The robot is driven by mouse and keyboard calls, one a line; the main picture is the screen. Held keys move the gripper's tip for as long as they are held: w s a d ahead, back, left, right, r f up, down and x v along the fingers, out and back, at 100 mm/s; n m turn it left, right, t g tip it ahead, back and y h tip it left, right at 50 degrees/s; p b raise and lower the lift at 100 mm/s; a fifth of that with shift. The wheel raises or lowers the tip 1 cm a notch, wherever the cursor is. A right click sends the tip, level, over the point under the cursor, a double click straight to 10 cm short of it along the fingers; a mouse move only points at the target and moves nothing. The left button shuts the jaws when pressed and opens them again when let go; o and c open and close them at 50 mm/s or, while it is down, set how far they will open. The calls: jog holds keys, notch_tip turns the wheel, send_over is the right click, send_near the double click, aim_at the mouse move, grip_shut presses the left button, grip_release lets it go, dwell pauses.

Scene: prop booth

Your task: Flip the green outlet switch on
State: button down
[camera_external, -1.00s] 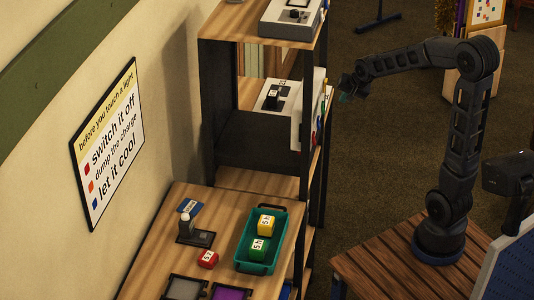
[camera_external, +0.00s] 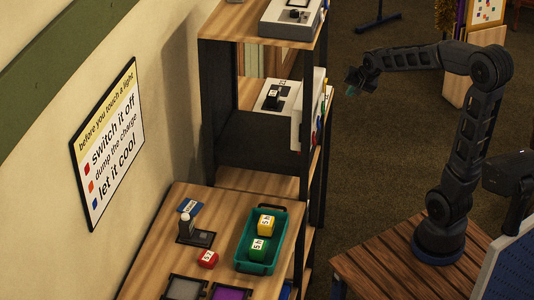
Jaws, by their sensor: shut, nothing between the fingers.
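A white panel (camera_external: 306,112) stands on the middle shelf of the rack. Small coloured parts (camera_external: 324,105), among them red, blue and yellow, sit along its right-hand face, seen at a steep angle. A greenish spot shows low on that face, but I cannot tell for sure that it is the green switch, or its position.
A grey device (camera_external: 290,28) sits on the top shelf. A teal tray (camera_external: 283,236) with a yellow and a green block stands on the lower table, beside a red block (camera_external: 207,259). Open floor (camera_external: 385,140) lies between the rack and my arm.

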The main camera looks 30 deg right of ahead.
aim_at(323, 108)
jog(key=shift+s+f, duration=0.1)
jog(key=shift+f, duration=0.25)
jog(key=shift+f, duration=0.15)
jog(key=w+a+r+x, duration=0.1)
jog(key=a+x, duration=0.1)
jog(key=x, duration=1)
jog(key=shift+w+a+f, duration=0.15)
jog(key=shift+w+a, duration=0.05)
jog(key=shift+w, duration=0.05)
